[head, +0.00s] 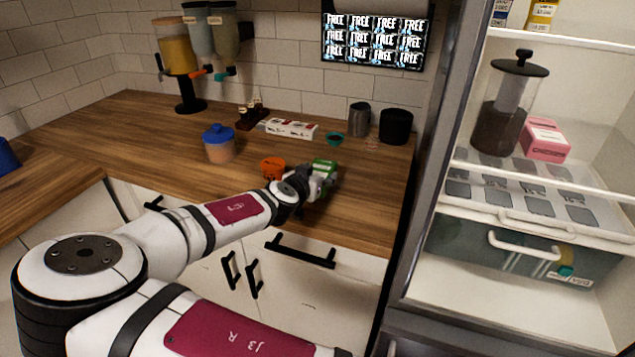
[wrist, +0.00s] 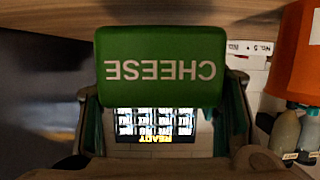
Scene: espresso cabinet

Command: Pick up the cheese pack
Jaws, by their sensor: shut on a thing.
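The cheese pack (wrist: 160,67) is green with white "CHEESE" lettering, which reads upside down in the wrist view. It sits between the fingers of my gripper (wrist: 163,110), which is shut on it. In the head view the green pack (head: 323,166) shows at the end of my gripper (head: 318,181), over the wooden counter near its front edge. My gripper hides part of the pack there. I cannot tell whether the pack touches the counter.
An orange cup-like object (head: 272,168) stands just left of my gripper. A blue-lidded jar (head: 219,143) is farther left. A white box (head: 290,128), grey pitcher (head: 359,119) and black container (head: 396,126) stand behind. An open fridge (head: 540,200) is at right. The left counter is mostly clear.

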